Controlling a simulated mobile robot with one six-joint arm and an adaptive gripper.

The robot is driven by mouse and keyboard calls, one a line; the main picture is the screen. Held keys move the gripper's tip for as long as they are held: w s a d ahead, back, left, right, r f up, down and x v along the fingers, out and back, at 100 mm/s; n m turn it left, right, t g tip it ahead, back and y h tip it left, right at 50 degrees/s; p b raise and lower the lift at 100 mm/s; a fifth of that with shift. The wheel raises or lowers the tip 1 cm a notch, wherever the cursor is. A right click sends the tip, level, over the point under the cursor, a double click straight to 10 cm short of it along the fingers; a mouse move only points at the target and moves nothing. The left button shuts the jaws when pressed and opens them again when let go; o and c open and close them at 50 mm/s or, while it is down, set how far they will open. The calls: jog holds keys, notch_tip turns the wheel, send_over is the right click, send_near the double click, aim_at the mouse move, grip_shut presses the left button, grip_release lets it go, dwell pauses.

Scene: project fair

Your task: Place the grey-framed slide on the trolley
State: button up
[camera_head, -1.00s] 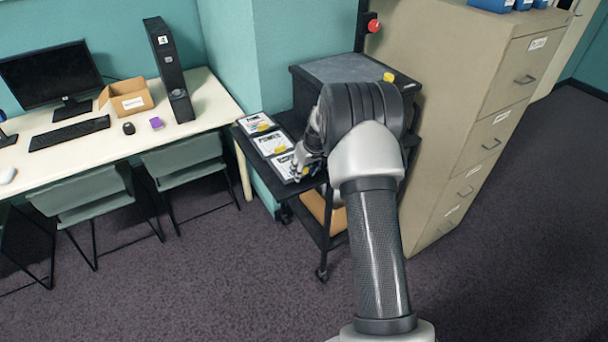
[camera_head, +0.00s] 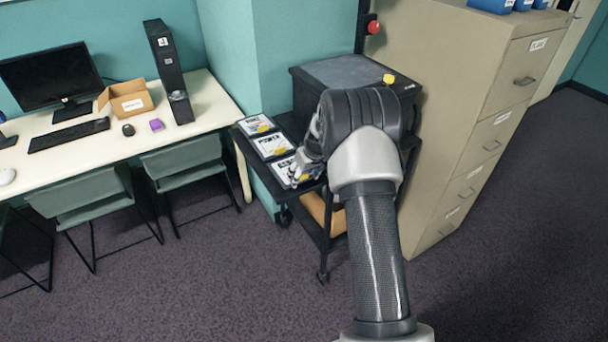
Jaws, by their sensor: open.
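Three flat slide-like pieces with pale faces and yellow marks lie in a row on the black side shelf of the trolley (camera_head: 240,141): a far one (camera_head: 257,124), a middle one (camera_head: 272,146) and a near one (camera_head: 284,173). I cannot tell which of them is grey-framed. My gripper (camera_head: 298,173) is open, over the right part of the near piece. My wrist hides part of the trolley, and I cannot tell whether the fingers touch the piece.
The trolley stands between the white desk (camera_head: 210,98) and a beige filing cabinet (camera_head: 470,100). Chairs (camera_head: 190,160) stand at the desk. The carpet in front is clear.

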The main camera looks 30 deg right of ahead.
jog(key=p+v, duration=0.3)
jog(key=v, duration=0.9)
jog(key=s+a+r, duration=1.4)
jog(key=a+r, duration=0.2)
jog(key=r, duration=0.1)
jog(key=s+a, duration=0.3)
jog(key=s, duration=0.8)
jog(key=s+a, duration=0.3)
jog(key=s, duration=0.8)
jog(key=shift+a+r, duration=0.15)
jog(key=shift+r, duration=0.15)
